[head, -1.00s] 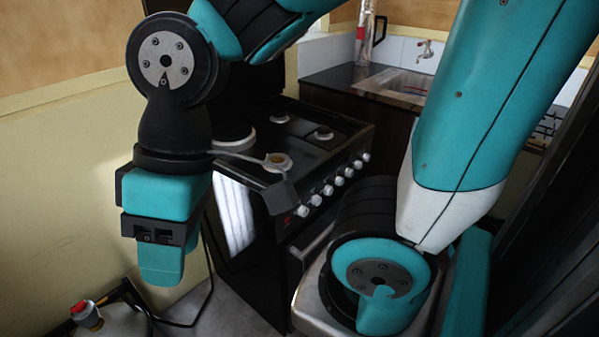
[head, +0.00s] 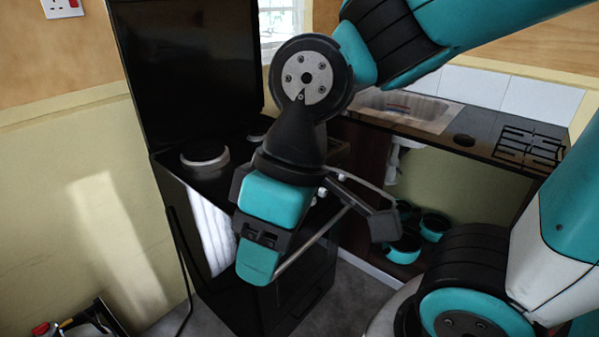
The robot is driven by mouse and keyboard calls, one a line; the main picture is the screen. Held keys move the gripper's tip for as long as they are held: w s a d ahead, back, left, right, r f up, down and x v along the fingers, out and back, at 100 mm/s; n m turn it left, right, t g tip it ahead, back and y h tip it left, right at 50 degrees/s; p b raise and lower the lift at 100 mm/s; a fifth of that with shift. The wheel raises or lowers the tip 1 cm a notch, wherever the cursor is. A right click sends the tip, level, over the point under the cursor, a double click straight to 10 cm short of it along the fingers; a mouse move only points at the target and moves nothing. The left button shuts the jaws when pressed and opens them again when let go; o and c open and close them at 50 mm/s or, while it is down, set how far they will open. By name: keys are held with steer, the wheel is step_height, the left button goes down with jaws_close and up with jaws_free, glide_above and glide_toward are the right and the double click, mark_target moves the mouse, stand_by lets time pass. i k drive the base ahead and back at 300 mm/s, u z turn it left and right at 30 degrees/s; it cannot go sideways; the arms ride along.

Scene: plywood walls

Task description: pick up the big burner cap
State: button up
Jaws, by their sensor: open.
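A large round dark plate with a pale rim (head: 205,154) sits on the left of the stove top (head: 168,160). My gripper (head: 258,264) hangs pointing down in front of the stove, well apart from both discs. It is open, and nothing shows held in it. Its fingers are seen poorly from this side. My wrist hides much of the stove top and its other burners.
The counter holds a sink (head: 408,110) and the black grate (head: 530,146). Teal pots (head: 434,226) stand on a low shelf below it. The stove's black lid (head: 190,65) stands upright. A red-topped item (head: 41,329) is at the lower left. Some grey floor is clear before the stove.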

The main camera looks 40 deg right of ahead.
mark_target(462, 137)
steer(key=z, duration=0.35)
steer(key=i, duration=1)
steer(key=k, duration=0.5)
steer(key=u, duration=1.1)
steer(key=i, duration=0.5)
steer(key=z, duration=1.4)
steer(key=k, duration=0.5)
steer(key=z, duration=0.85)
